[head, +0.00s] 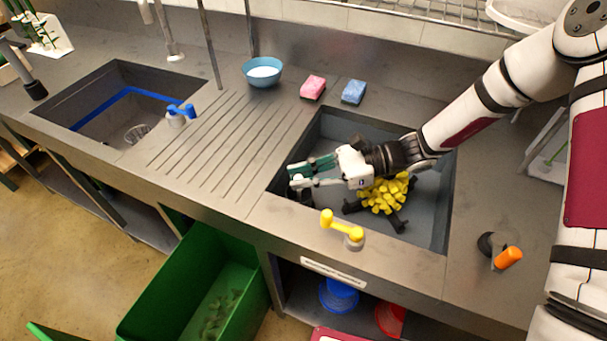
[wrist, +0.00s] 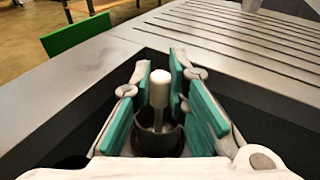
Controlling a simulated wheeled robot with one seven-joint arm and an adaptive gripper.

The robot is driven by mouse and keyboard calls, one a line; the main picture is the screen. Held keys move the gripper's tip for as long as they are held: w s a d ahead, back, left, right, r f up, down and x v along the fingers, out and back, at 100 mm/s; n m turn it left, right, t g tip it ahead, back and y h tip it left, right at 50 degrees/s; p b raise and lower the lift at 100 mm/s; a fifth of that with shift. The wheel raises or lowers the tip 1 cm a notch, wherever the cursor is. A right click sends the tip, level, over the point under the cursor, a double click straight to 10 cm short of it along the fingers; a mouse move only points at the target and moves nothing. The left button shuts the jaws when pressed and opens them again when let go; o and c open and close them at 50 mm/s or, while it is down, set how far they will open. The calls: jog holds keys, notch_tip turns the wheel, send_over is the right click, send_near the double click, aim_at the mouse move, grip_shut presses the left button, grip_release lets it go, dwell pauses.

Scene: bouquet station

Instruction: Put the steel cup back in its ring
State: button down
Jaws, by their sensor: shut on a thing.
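My gripper (head: 300,176) is inside the right sink basin, low near its left front corner. Its teal-padded fingers are shut on the pale knob (wrist: 160,88) of the steel cup. In the wrist view the knob's thin stem runs down into the dark cup (wrist: 158,144), which hangs upright below the pads.
A yellow tap lever (head: 342,228) stands on the front rim near my gripper. A pink sponge (head: 313,87), a blue sponge (head: 354,92) and a blue bowl (head: 262,71) sit behind. The ribbed drainboard is clear. A green bin (head: 187,285) stands below the counter.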

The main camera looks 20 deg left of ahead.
jog(key=shift+f, duration=0.6)
jog(key=c, duration=1.5)
grip_release()
jog(key=shift+d, duration=0.1)
jog(key=v, duration=1.2)
jog(key=shift+w+d+r, duration=0.1)
jog(key=shift+d+r, duration=0.05)
